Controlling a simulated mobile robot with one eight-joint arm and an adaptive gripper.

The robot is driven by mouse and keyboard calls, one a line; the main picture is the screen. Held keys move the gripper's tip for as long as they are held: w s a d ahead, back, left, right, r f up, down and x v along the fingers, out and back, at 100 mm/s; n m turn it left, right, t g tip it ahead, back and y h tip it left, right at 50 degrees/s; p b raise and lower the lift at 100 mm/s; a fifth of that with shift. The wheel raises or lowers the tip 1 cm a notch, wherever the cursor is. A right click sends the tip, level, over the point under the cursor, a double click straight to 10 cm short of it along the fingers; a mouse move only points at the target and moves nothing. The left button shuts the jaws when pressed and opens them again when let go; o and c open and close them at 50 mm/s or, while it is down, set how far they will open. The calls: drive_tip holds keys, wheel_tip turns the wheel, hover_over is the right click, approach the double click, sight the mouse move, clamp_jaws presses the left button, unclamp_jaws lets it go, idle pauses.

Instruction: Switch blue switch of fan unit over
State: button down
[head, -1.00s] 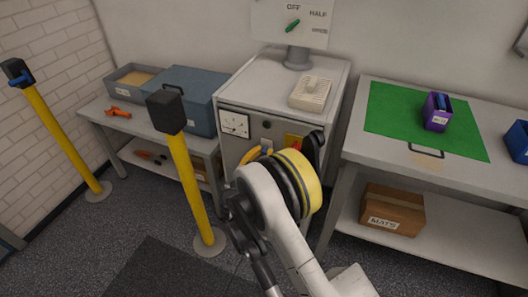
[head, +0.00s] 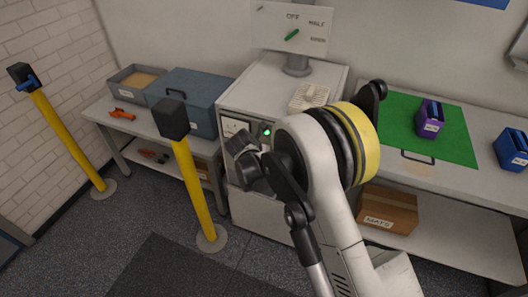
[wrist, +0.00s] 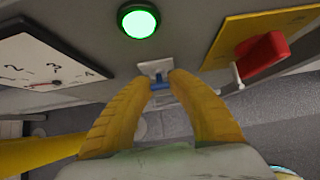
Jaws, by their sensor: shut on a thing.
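The blue switch (wrist: 158,85) sits on a small white plate on the front of the grey cabinet (head: 285,90). My gripper (wrist: 161,80) has its two yellow fingers converging on the switch from both sides and is shut on it. Above the switch in the wrist view is a round lamp (wrist: 139,21), lit bright green; it also shows in the head view (head: 266,132). In the head view my arm hides the switch and the gripper fingers.
A red handle (wrist: 262,54) on a yellow plate (wrist: 235,33) is close to the right of the fingers. A dial gauge (wrist: 45,50) is on the left. A yellow post (head: 192,185) stands left of the cabinet; a bench with a green mat (head: 455,135) stands right.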

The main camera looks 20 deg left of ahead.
drive_tip(key=shift+w+r+g, duration=0.1)
drive_tip(key=shift+r+g, duration=0.05)
drive_tip(key=shift+g, duration=0.45)
drive_tip(key=shift+p, duration=0.3)
drive_tip(key=c, duration=1.1)
unclamp_jaws()
drive_tip(key=shift+o, duration=0.2)
drive_tip(key=v, duration=1.2)
drive_tip(key=shift+w, duration=0.2)
drive_tip(key=shift+d+r, duration=0.1)
drive_tip(key=shift+r, duration=0.05)
